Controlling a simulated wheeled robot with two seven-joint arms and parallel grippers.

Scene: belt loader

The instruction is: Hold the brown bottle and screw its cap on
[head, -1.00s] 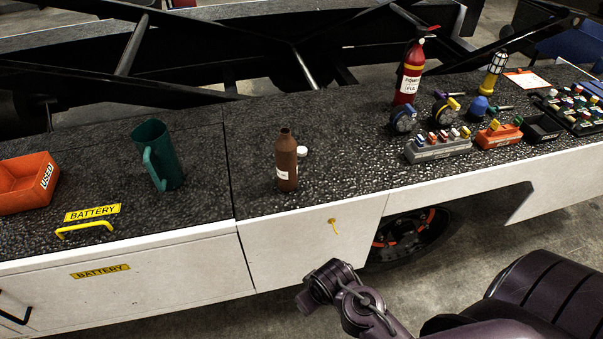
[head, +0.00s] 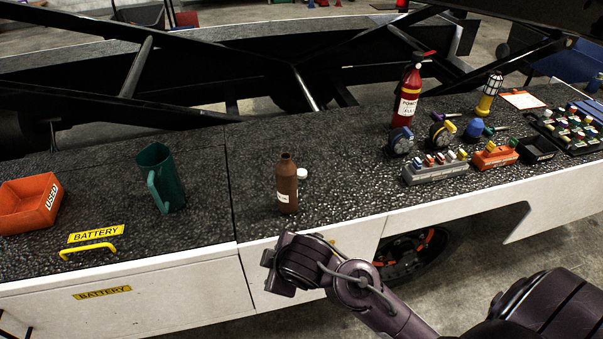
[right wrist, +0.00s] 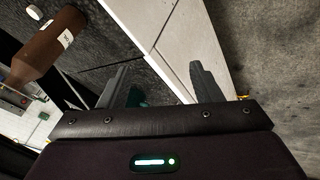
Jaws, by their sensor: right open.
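The brown bottle (head: 287,186) stands upright and open-necked on the dark speckled top, with a white label low on its side. The white cap (head: 302,174) lies on the top just right of and behind the bottle, apart from its neck. In the right wrist view the bottle (right wrist: 50,42) and cap (right wrist: 32,12) show at upper left. My right gripper (head: 268,262) is in front of the white side panel, below and left of the bottle. Its two fingers (right wrist: 157,80) are apart with nothing between them. My left gripper is not in view.
A green jug (head: 166,182) and an orange bin (head: 30,203) stand left. A yellow handle (head: 88,250) rises near the front edge. A fire extinguisher (head: 408,95), a grey switch block (head: 436,170) and other parts crowd the right. The top around the bottle is mostly clear.

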